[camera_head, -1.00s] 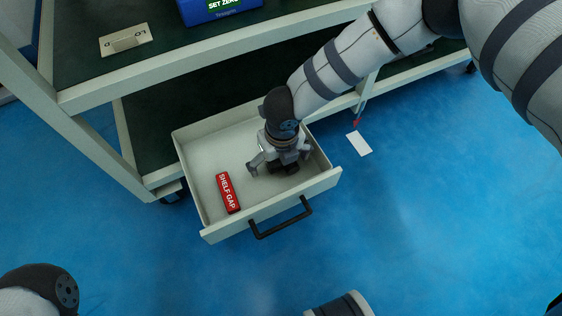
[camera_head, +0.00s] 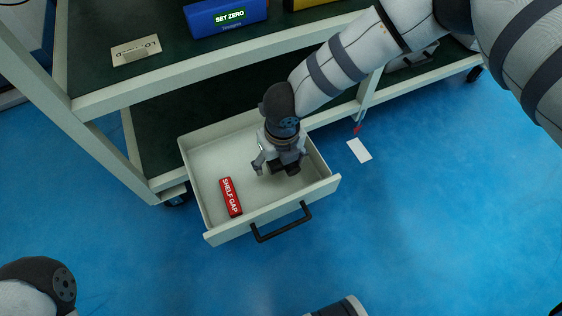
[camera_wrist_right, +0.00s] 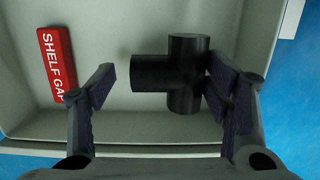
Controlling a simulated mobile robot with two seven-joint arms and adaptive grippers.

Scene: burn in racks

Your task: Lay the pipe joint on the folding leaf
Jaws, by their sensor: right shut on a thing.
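The black T-shaped pipe joint (camera_wrist_right: 180,75) lies in the open pale drawer (camera_head: 222,147). It shows partly under my right gripper in the head view (camera_head: 287,168). My right gripper (camera_head: 279,166) points down into the drawer, its fingers on either side of the joint. In the right wrist view, the right gripper (camera_wrist_right: 160,88) has its right finger against the joint, and a narrow gap seems to show at the left finger. It is shut on the joint. My left gripper is out of view. I cannot pick out a folding leaf.
A red "SHELF GAP" block (camera_head: 231,197) lies left in the drawer. The drawer has a black handle (camera_head: 282,222). Above are a shelf edge (camera_head: 215,75), a small plate (camera_head: 136,50) and a blue "SET ZERO" box (camera_head: 226,17). Blue floor is clear in front.

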